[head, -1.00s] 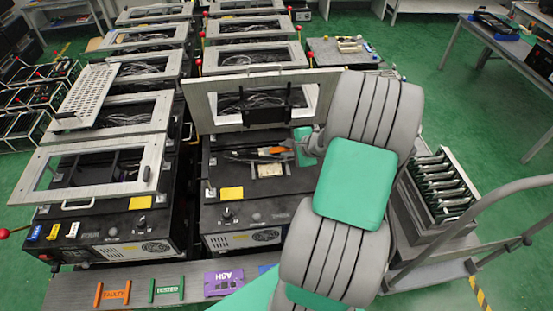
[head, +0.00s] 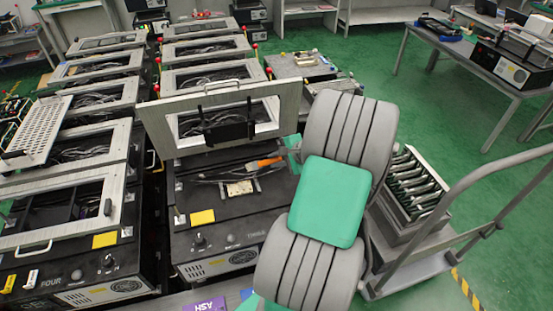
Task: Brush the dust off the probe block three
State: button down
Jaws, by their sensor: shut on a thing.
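The black unit marked three (head: 225,240) stands in the middle, with its framed lid (head: 225,118) raised at the back. A pale probe block (head: 240,188) sits on its open top. Any dust on it is too small to make out. My gripper (head: 286,157) is to the right of the unit's top and mostly hidden behind my arm. It is shut on a brush (head: 264,162) with an orange handle. The brush points left, above and behind the block in the picture. Its tip is hard to separate from the dark cables.
A yellow label (head: 202,217) lies on the unit's front part. Unit four (head: 70,285) stands close on the left. A cart (head: 425,260) with a tall handrail and a slotted rack (head: 415,185) is on the right. Green floor is free beyond it.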

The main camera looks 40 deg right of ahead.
jog(key=shift+r, duration=0.1)
notch_tip(320, 180, down, 7)
jog(key=b, duration=0.4)
jog(key=shift+f+b, duration=0.55)
jog(key=shift+f, duration=0.35)
dwell(0.5)
jog(key=shift+a, duration=0.1)
